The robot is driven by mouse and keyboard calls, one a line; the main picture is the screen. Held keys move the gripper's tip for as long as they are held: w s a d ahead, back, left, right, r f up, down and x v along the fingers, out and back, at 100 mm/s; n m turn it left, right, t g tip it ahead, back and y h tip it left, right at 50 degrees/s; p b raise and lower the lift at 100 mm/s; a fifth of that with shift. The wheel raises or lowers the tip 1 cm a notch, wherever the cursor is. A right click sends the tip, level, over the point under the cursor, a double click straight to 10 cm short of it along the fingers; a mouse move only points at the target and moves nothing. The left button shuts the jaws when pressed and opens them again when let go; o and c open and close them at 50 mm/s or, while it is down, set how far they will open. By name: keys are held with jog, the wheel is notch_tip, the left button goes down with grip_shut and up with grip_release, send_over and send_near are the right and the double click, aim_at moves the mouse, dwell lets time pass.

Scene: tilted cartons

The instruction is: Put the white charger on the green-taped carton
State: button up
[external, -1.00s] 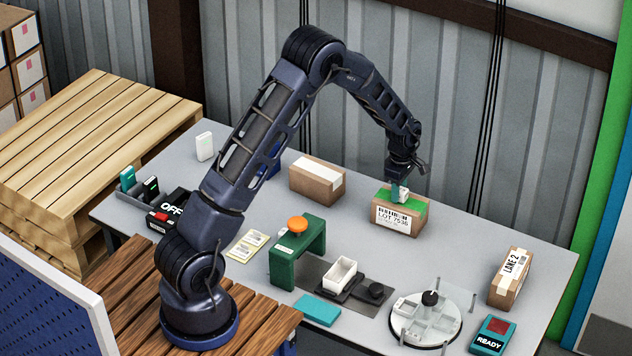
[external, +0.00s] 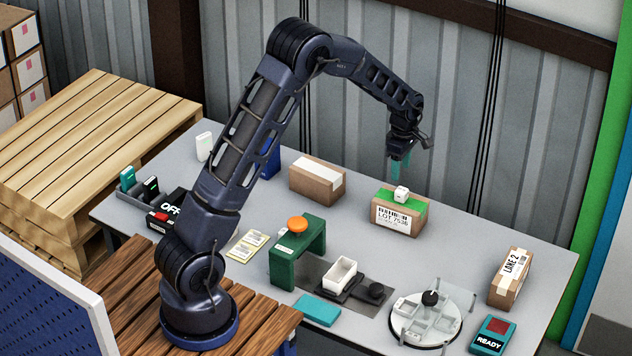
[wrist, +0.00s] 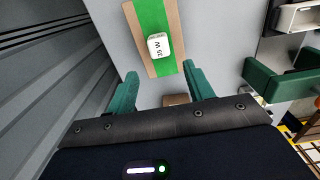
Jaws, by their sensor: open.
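The white charger (external: 401,194) rests on top of the green-taped carton (external: 398,218), on its green tape. In the wrist view the charger (wrist: 158,46) shows "35 W" on its face, and the carton (wrist: 134,22) lies beneath it. My gripper (external: 401,172) is above the charger and apart from it. In the wrist view its two green fingers (wrist: 160,88) are spread with nothing between them.
A white-taped carton (external: 317,182) stands to the left and a "LANE 2" carton (external: 509,278) to the right. A green stand with an orange button (external: 297,250), a white open box (external: 342,272) and a round divided tray (external: 425,320) are in front.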

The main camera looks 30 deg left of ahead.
jog(key=s+a+r+m+t, duration=0.1)
jog(key=s+a+r+m, duration=0.25)
jog(key=s+r, duration=0.35)
jog(key=s+a+r+m, duration=0.2)
jog(key=s+a+r, duration=0.3)
jog(key=r, duration=0.4)
jog(key=s+a+r+m+t, duration=0.1)
jog(key=s+a+r+m, duration=0.25)
jog(key=s+r, duration=0.3)
jog(key=s+a+r+m+t, duration=0.1)
jog(key=s+a+m, duration=0.3)
jog(key=s, duration=0.8)
jog(key=s+a+r+m+t, duration=0.1)
jog(key=s+a+m, duration=0.3)
jog(key=s, duration=0.9)
jog(key=shift+s+r+m+t, duration=0.3)
jog(key=shift+r+m, duration=0.2)
jog(key=shift+r, duration=0.1)
